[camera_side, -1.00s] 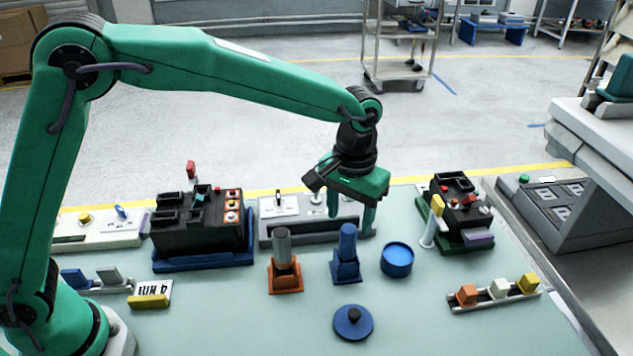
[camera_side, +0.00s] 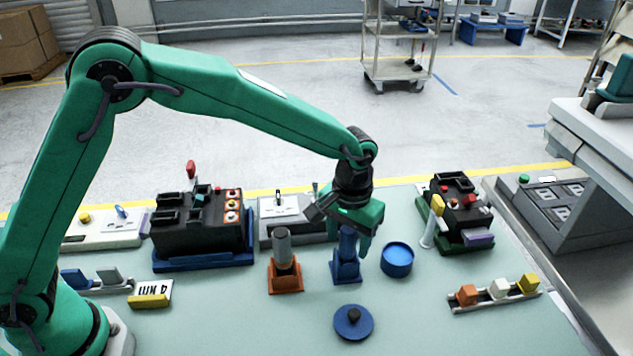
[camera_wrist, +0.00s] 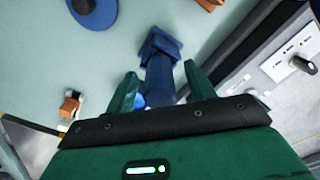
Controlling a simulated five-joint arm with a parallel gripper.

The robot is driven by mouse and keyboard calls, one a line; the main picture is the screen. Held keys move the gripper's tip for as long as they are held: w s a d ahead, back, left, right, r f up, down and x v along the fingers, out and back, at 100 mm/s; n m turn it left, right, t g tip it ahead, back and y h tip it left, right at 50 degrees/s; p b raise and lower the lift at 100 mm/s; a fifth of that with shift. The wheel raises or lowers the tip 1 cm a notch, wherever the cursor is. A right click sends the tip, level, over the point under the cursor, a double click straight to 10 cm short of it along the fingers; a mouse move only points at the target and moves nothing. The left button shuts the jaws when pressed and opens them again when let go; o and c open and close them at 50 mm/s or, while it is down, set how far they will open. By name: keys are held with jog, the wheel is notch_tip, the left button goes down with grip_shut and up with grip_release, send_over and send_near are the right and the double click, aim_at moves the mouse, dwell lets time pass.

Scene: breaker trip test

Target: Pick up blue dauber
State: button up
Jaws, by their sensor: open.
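The blue dauber (camera_side: 347,241) stands upright in its blue square holder (camera_side: 346,271) near the middle of the table. My gripper (camera_side: 348,240) is open and pointing down, with its fingers around the upper part of the dauber. In the wrist view, the dauber (camera_wrist: 160,84) lies between the two open fingertips (camera_wrist: 161,85), with gaps showing beside it. Its top end is partly hidden by my gripper body. I cannot tell whether either finger touches it.
An orange holder (camera_side: 286,283) with a grey cylinder (camera_side: 283,247) stands close left. A blue round pot (camera_side: 397,261) stands close right. A blue lid (camera_side: 353,322) lies in front. A grey panel (camera_side: 290,220) and black breaker blocks (camera_side: 200,228) stand behind.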

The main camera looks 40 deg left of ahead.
jog(key=shift+f, duration=0.4)
jog(key=c, duration=1.1)
jog(key=shift+o, duration=0.2)
jog(key=shift+r, duration=5.05)
